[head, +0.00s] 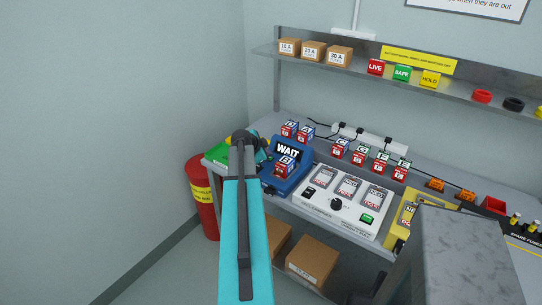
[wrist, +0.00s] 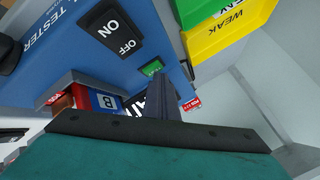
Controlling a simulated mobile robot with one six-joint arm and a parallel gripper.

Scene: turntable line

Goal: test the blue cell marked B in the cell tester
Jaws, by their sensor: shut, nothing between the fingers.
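The blue cell tester (head: 270,184) stands at the left end of the bench, and its display (head: 288,150) reads WAIT. A red and blue cell (head: 285,167) sits in it. In the wrist view the cell marked B (wrist: 107,102) is in the tester (wrist: 60,32), beside my fingers. The tester's ON/OFF switch (wrist: 112,34) and a green button (wrist: 152,68) show there too. My gripper (wrist: 158,88) is shut and empty, its tips close to the green button; I cannot tell if they touch. In the head view my arm hides the fingertips.
A green bin and a yellow bin marked WEAK (wrist: 232,32) stand beside the tester. Two more cells (head: 297,131) stand behind it, and several others (head: 370,160) stand to the right. A white charger (head: 345,204) is right of the tester. A shelf (head: 440,80) hangs above.

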